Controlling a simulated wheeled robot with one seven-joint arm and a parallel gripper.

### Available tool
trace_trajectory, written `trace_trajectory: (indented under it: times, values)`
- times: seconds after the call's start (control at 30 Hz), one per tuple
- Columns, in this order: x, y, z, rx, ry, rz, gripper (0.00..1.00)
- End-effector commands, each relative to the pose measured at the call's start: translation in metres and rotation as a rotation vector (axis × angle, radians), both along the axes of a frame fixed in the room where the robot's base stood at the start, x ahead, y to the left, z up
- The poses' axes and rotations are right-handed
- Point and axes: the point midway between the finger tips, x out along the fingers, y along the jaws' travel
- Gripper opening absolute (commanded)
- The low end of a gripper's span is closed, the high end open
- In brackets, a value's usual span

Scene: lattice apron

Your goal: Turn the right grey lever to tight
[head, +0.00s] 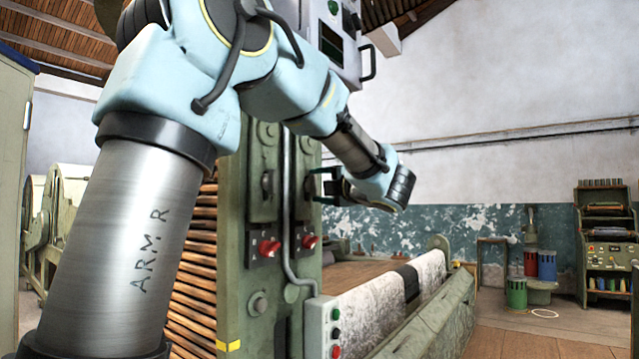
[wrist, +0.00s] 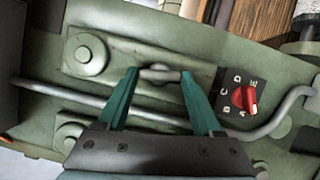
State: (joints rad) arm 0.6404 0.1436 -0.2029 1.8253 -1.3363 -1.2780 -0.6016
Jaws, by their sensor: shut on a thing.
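The right grey lever (wrist: 160,75) is a short grey bar on a green backing plate in the wrist view. My gripper (wrist: 159,74) has its two green fingers at the bar's two ends and is shut on it. The bar lies roughly crosswise in that view. In the head view my gripper (head: 318,184) reaches the right plate of the green machine post, and it mostly hides the right lever there. The left grey lever (head: 266,188) stands roughly upright on its own plate. No "tight" mark is readable.
A red knob (wrist: 243,98) with letters around it sits right of the lever, beside a bent grey pipe (wrist: 90,98). Two red knobs show below the levers in the head view. A button box (head: 322,328) and a cloth roll (head: 385,300) are lower.

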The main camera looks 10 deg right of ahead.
Motion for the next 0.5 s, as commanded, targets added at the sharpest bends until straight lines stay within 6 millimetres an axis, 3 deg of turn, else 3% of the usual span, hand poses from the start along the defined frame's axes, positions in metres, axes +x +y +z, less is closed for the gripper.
trace_trajectory:
  times: [0.5]
  values:
    - [0.0000, -0.0001, 0.0025, 0.136, 0.128, 0.000, 0.12]
